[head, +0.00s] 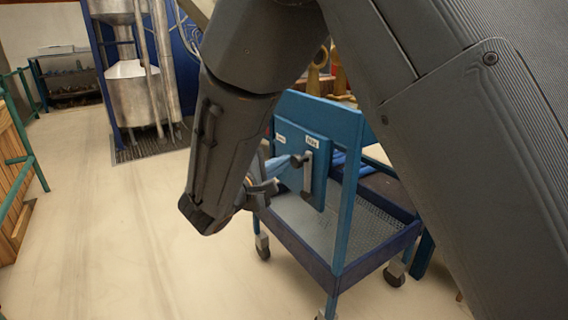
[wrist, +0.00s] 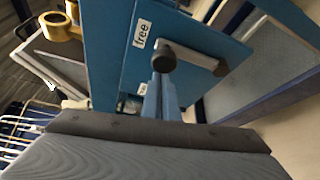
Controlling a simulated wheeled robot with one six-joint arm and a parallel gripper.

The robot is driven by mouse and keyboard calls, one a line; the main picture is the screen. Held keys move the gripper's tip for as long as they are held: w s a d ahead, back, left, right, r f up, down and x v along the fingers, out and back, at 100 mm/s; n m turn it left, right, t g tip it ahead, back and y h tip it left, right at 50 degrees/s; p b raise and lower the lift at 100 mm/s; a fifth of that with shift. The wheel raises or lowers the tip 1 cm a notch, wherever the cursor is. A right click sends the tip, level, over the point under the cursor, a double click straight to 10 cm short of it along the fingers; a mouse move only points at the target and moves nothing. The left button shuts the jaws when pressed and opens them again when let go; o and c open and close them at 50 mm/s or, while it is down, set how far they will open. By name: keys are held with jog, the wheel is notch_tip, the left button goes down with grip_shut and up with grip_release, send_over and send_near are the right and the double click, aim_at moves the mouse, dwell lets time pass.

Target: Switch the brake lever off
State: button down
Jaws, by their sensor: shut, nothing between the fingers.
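The brake lever is a light grey bar (head: 307,172) with a dark round knob (head: 297,161), mounted on a blue panel (head: 318,185) on the cart. The bar stands upright in the head view, with its knob end just under the "free" label (head: 312,141). In the wrist view the knob (wrist: 164,60) sits beside the "free" label (wrist: 142,33), and the bar (wrist: 195,60) runs right from it. My gripper (wrist: 162,85) is shut and empty, its blue fingertips at the knob; I cannot tell whether they touch. In the head view my arm partly hides it.
The blue cart (head: 345,200) stands on casters, with a mesh lower shelf (head: 330,228). A second label (head: 280,138) is on the panel's left, too small to read. Yellow tape (wrist: 60,27) lies beyond the panel. The floor (head: 110,230) at left is clear.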

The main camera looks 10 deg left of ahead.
jog(key=shift+w+d, duration=0.1)
dwell(0.3)
jog(key=s+a, duration=0.6)
jog(key=s, duration=0.1)
jog(key=shift+a, duration=0.2)
jog(key=shift+s, duration=0.1)
